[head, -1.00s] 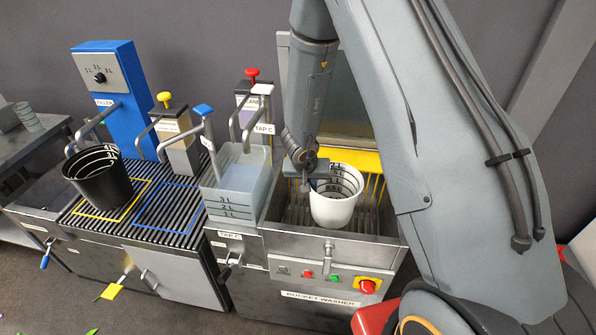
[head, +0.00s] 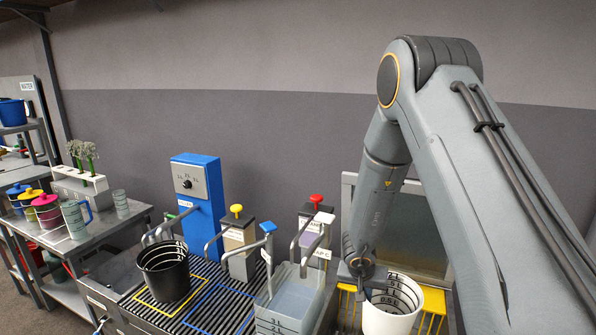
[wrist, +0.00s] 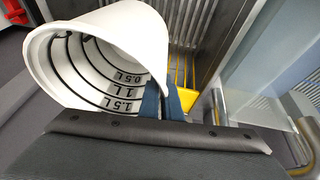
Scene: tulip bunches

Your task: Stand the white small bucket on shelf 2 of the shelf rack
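The white small bucket (head: 392,308) is upright at the bucket washer, in front of its yellow part (head: 434,300). Volume rings show on its inner wall. I cannot tell whether its base touches the grate. My gripper (head: 366,272) is at its left rim. In the wrist view, the blue fingertips of my gripper (wrist: 163,101) are close together with the wall of the white bucket (wrist: 155,45) pinched between them. A shelving rack (head: 40,128) stands at the far left edge, partly cut off; I cannot tell which shelf is shelf 2.
A black bucket (head: 165,270) stands in the yellow outline by the blue filler (head: 196,205). A clear water container (head: 290,305) sits left of the white bucket, close by. A table (head: 75,243) at left holds lidded pots and a jug. A blue bucket (head: 12,112) is on the rack.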

